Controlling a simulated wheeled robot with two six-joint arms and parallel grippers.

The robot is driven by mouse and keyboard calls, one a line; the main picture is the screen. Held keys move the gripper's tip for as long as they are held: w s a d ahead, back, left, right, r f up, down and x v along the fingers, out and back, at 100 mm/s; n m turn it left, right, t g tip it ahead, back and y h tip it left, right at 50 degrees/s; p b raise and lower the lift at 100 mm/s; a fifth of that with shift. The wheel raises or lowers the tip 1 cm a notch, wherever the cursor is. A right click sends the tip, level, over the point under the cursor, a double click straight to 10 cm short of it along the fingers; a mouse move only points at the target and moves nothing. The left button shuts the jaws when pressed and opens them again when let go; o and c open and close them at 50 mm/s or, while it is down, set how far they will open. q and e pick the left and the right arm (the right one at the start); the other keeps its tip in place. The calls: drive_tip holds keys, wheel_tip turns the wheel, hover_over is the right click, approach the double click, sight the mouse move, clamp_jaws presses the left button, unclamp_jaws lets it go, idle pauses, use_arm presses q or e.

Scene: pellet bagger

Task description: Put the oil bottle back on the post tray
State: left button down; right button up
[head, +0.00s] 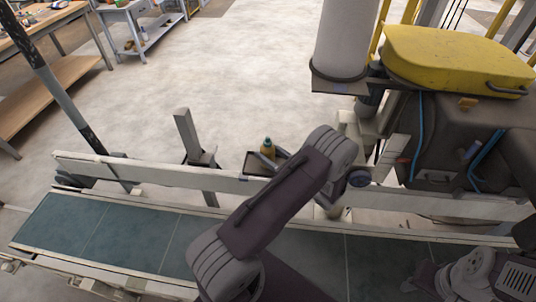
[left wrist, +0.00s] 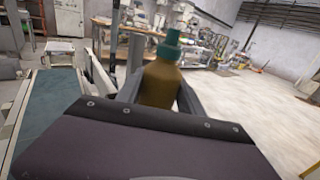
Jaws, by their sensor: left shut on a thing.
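The oil bottle, amber-brown with a green cap, shows in the head view (head: 267,148) just beyond the conveyor's white side rail. It also shows upright in the left wrist view (left wrist: 160,82), between the dark fingers. My left gripper (head: 272,156) is shut on the bottle, and its arm reaches across the belt from below. The small dark post tray (head: 253,167) lies directly below and beside the bottle, partly hidden by the rail and gripper. I cannot tell whether the bottle's base touches the tray. My right gripper is not in view.
The conveyor's green belt (head: 130,235) runs across the front, with a white rail (head: 110,168) behind it. A short upright post (head: 187,135) stands left of the tray. A machine with a yellow cover (head: 455,58) fills the right. Open floor lies beyond.

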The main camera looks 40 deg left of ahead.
use_arm(q)
drive_tip(key=shift+f, duration=0.5)
drive_tip(key=shift+f, duration=0.15)
drive_tip(key=c, duration=0.7)
unclamp_jaws()
drive_tip(key=shift+c, duration=0.2)
